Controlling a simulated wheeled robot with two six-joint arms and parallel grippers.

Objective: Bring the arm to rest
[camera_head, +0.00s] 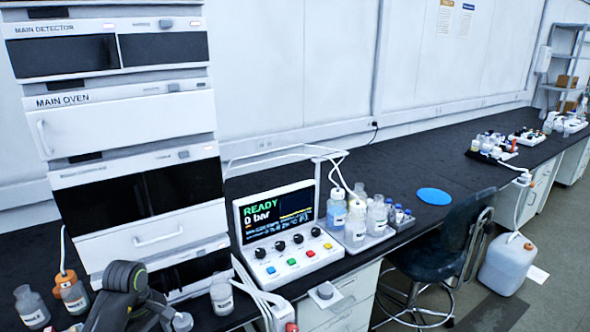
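A dark grey part of one of my arms (125,290) shows at the bottom left, in front of the lower modules of the chromatography stack (135,120). Only bent links and round joints of it are visible. Neither of my gripper fingers shows in this view, so I cannot see whether they hold anything. The stack has labels reading MAIN DETECTOR and MAIN OVEN. Beside it stands a control panel (282,262) whose screen reads READY and 0 bar.
Several bottles in a tray (378,237) stand right of the panel. Small bottles (32,308) stand near my arm, and another bottle (222,297) stands by the stack. A blue disc (434,196) lies on clear black bench. A chair (445,245) and a white canister (507,264) stand at floor level.

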